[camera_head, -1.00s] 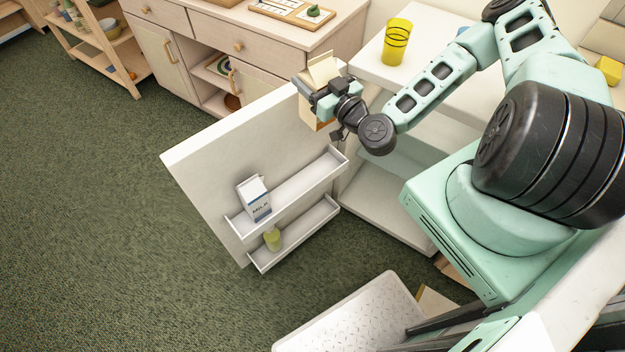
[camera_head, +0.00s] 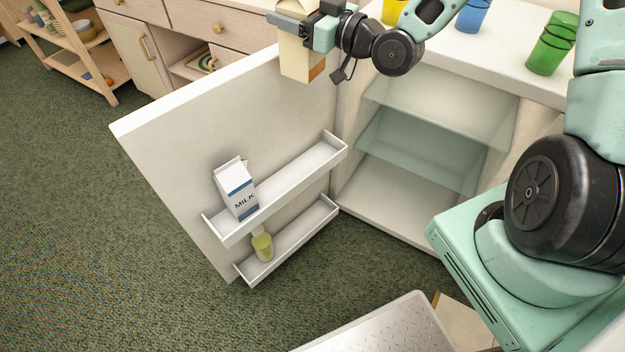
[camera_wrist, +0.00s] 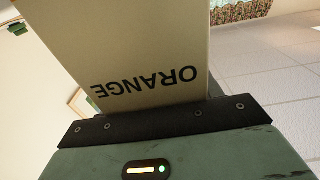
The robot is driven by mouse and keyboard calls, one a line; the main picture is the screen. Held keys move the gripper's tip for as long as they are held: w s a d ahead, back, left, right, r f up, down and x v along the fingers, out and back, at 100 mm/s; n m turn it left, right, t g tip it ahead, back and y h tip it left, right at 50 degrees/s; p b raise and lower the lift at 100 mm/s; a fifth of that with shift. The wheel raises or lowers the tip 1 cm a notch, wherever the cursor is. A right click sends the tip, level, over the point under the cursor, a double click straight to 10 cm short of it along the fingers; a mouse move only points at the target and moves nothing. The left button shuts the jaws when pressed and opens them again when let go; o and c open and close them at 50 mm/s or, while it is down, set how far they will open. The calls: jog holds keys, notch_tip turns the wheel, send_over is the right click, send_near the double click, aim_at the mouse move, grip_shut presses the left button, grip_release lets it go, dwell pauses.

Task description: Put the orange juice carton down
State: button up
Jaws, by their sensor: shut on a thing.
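The orange juice carton (camera_head: 298,60) is a tan box with an orange patch near its bottom. In the wrist view the carton (camera_wrist: 130,45) fills the upper middle, with the word ORANGE upside down. My gripper (camera_head: 305,27) is shut on the carton and holds it in the air, in front of the upper edge of the open fridge door (camera_head: 180,130). The carton's top is partly hidden by the gripper.
The door's upper shelf (camera_head: 300,180) holds a milk carton (camera_head: 236,190) at its left. The lower shelf (camera_head: 300,228) holds a yellow-green bottle (camera_head: 262,245). The fridge interior (camera_head: 420,150) has empty glass shelves. A blue cup (camera_head: 472,15) and a green cup (camera_head: 551,45) stand on top.

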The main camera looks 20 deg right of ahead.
jog(key=shift+s+a+r+b, duration=0.1)
jog(key=shift+s+a+b, duration=0.2)
jog(key=shift+b, duration=0.15)
notch_tip(320, 180, down, 28)
jog(key=b, duration=0.5)
jog(key=shift+r, duration=0.15)
